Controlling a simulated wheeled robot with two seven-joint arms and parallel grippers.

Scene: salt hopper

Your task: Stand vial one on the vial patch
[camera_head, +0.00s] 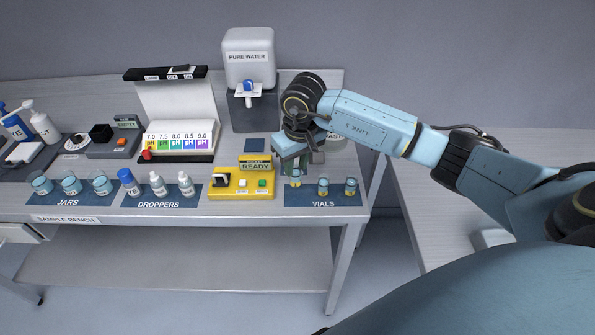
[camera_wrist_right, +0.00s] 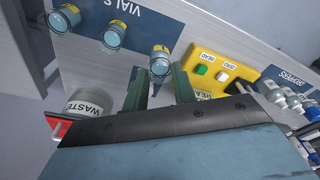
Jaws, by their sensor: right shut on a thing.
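Three small vials with yellow bands show at the blue VIALS mat (camera_head: 322,204) on the right of the bench. The leftmost vial (camera_head: 295,180) is at my right gripper (camera_head: 294,168), which points down over the mat's left end. In the right wrist view this vial (camera_wrist_right: 160,62) is between the tips of the green fingers, and the gripper is shut on it. I cannot tell whether its base touches the mat. The middle vial (camera_head: 323,187) and right vial (camera_head: 350,187) stand upright on the mat. A small plain blue patch (camera_head: 254,145) lies behind the yellow device. My left gripper is not in view.
The yellow READY device (camera_head: 242,185) stands just left of the mat. The WASTE container (camera_wrist_right: 88,104) is close behind my right gripper. The PURE WATER dispenser (camera_head: 249,75) stands at the back. Jars and droppers stand on mats further left.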

